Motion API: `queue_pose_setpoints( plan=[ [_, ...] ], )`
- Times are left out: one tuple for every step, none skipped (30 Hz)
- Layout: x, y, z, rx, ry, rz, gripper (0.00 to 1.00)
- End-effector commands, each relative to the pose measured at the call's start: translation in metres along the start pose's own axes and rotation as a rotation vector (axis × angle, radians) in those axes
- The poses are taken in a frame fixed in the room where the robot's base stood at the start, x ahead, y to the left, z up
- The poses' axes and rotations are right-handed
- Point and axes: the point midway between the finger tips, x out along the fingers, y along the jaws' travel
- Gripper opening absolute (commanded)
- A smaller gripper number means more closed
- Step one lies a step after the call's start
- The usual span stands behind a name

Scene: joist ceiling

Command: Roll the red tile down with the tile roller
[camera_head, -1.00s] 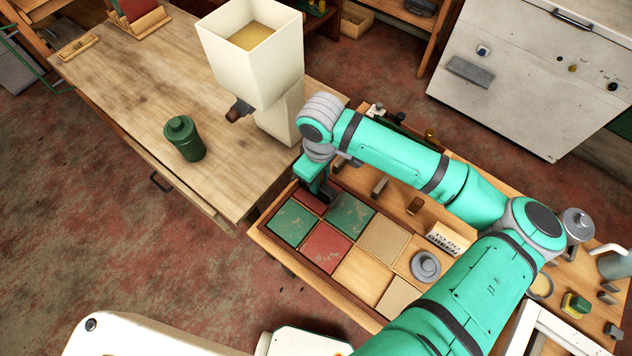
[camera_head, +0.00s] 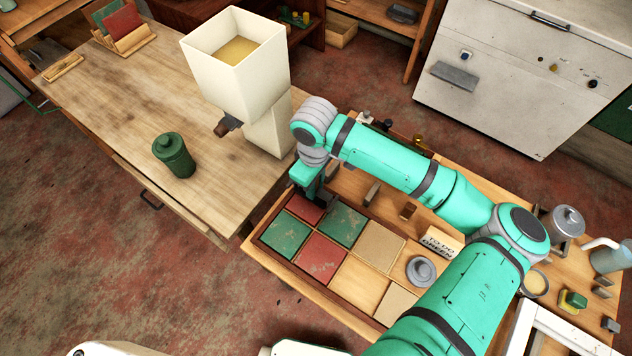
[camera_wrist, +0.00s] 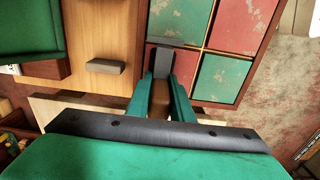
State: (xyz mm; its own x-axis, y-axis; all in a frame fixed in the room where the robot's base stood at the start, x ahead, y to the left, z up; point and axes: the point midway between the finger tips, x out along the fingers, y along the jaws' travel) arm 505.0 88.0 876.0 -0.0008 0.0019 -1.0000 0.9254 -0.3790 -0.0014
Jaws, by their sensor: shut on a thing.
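My gripper (camera_head: 314,188) is shut on the tile roller, whose brown handle (camera_wrist: 159,100) is between the fingers in the wrist view. The dark grey roller head (camera_wrist: 174,58) points toward the tiles. It is over or on the red tile (camera_head: 305,208) in the back corner of the tile tray (camera_head: 262,245). Whether it touches the tile I cannot tell. Part of this red tile (camera_wrist: 186,66) shows beside the roller head in the wrist view. A second red tile (camera_head: 320,258) lies diagonally from it, with green tiles (camera_head: 286,234) and (camera_head: 345,225) between.
A white hopper (camera_head: 232,75) and a green canister (camera_head: 174,156) stand on the left wooden table (camera_head: 110,95). Wooden blocks (camera_head: 408,211) stand behind the tray.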

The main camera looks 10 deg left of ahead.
Motion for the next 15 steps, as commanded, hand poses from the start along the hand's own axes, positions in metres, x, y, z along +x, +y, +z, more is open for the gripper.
queue_pose_setpoints(
  plan=[
    [0.0,-0.003,0.001,0.0,-0.003,-0.001,0.0],
    [0.0,-0.005,0.001,0.0,-0.003,0.0,0.0],
    [0.0,-0.007,0.001,0.0,-0.003,0.0,0.0],
    [-0.001,-0.009,0.001,0.0,-0.002,0.0,0.0],
    [-0.001,-0.011,0.001,0.0,-0.002,0.0,0.0],
    [-0.001,-0.013,0.001,0.0,-0.001,0.001,0.0],
    [-0.001,-0.015,0.0,0.0,0.0,0.0,0.0],
    [-0.002,-0.016,0.0,0.0,0.0,0.0,0.0],
    [-0.002,-0.017,0.0,0.0,0.0,0.001,0.0],
    [-0.002,-0.018,0.0,0.0,0.001,0.001,0.0],
    [-0.002,-0.019,0.0,0.0,0.001,0.001,0.0],
    [-0.002,-0.019,0.0,0.0,0.001,0.001,0.0],
    [-0.002,-0.02,0.0,0.0,0.001,0.001,0.0],
    [-0.002,-0.02,0.0,0.0,0.001,0.001,0.0],
    [-0.002,-0.021,0.0,0.0,0.001,0.001,0.0]
  ],
)
